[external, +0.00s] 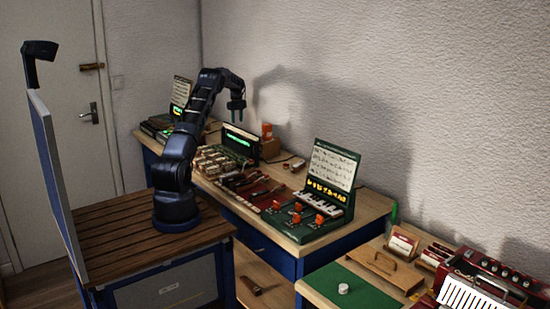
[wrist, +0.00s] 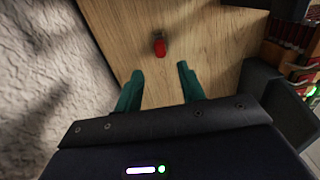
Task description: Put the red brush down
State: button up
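The red brush appears to be the small red object with a dark end (wrist: 160,48) on the bare wooden tabletop (wrist: 205,45) in the wrist view. My gripper (wrist: 160,71) is open, its two green fingers spread apart with nothing between them. The red object lies beyond the fingertips, apart from them. In the external view my gripper (external: 236,107) hangs pointing down above the back of the bench, near the wall. I cannot clearly pick out the brush there.
A green keyboard unit with an upright panel (external: 333,167) stands further right. In the wrist view the textured wall (wrist: 45,75) is left and dark equipment (wrist: 262,88) is right.

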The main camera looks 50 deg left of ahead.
jog(key=shift+d+r, duration=0.1)
jog(key=shift+r, duration=0.1)
jog(key=s+d+r+m+t, duration=0.1)
jog(key=s+d+r+m, duration=0.15)
jog(key=d+r, duration=0.95)
jog(key=s+d+r+m+t, duration=0.1)
jog(key=s+d+r+m, duration=0.15)
jog(key=d+r, duration=1.05)
jog(key=s+d+r+m, duration=0.2)
jog(key=s+d, duration=0.1)
jog(key=d, duration=0.3)
jog(key=s+d+r+m, duration=0.1)
jog(key=s+d, duration=0.2)
jog(key=d, duration=0.4)
jog(key=s+d+r+m+t, duration=0.1)
jog(key=s+d+m, duration=0.2)
jog(key=s+d, duration=0.55)
jog(key=s+d+r+m, duration=0.2)
jog(key=s+d, duration=0.6)
jog(key=s, duration=0.1)
jog(key=s+d+f+m, duration=0.2)
jog(key=s+d+f, duration=0.2)
jog(key=s, duration=0.5)
jog(key=s+d+f+m+t, duration=0.1)
jog(key=s+d+f+m, duration=0.2)
jog(key=s, duration=0.7)
jog(key=shift+d+f+t, duration=0.3)
jog(key=shift+d+f, duration=0.5)
jog(key=shift+d, duration=0.1)
